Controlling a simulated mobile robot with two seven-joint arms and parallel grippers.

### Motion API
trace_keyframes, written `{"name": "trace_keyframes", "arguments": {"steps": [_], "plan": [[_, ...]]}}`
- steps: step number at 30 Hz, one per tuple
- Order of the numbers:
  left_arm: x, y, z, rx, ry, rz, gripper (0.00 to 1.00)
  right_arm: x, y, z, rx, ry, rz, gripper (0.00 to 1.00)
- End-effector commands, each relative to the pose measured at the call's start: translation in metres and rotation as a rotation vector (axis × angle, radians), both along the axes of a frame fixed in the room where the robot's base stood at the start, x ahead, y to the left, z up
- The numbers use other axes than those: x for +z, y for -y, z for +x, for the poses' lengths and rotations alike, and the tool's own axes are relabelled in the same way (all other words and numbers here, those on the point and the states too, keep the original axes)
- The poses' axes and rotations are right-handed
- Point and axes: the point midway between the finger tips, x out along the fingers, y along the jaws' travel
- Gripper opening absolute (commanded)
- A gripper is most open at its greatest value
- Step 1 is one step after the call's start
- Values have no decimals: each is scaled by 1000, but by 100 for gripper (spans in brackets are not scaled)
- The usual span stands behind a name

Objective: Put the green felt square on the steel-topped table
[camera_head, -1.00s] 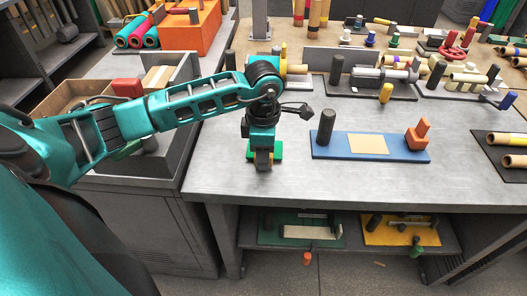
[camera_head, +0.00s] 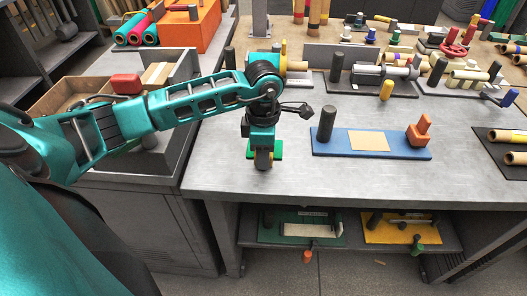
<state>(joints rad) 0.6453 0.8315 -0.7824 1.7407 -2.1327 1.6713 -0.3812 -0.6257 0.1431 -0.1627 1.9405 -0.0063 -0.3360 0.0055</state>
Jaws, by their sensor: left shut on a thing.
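The green felt square (camera_head: 277,149) is at the tip of my left gripper (camera_head: 264,160), over the left part of the steel-topped table (camera_head: 320,187). The gripper points down and is shut on the square. Green shows on both sides of the fingers, and the fingers hide the middle of it. The square looks at or just above the steel surface; I cannot tell whether it touches. My right gripper does not show.
A blue board (camera_head: 331,144) with a dark cylinder (camera_head: 326,123) and an orange block (camera_head: 419,131) lies right of the gripper. Rolls and fixtures fill the back. A grey bin (camera_head: 181,135) stands left. The table's front strip is clear.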

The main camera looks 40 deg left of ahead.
Motion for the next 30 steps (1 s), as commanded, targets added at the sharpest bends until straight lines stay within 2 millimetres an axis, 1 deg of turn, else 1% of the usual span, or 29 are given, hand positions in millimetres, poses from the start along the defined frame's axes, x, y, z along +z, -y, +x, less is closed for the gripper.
{"name": "trace_keyframes", "arguments": {"steps": [1, 4, 5, 30], "plan": [[0, 0, 0, 1, 1, 1, 35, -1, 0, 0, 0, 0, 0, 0], [0, 0, 0, 0, 0, 0, 45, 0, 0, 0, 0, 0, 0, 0], [0, 0, 0, 0, 0, 0, 46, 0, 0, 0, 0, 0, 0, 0], [0, 2, -3, 0, 0, 0, 46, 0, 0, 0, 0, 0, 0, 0]]}}
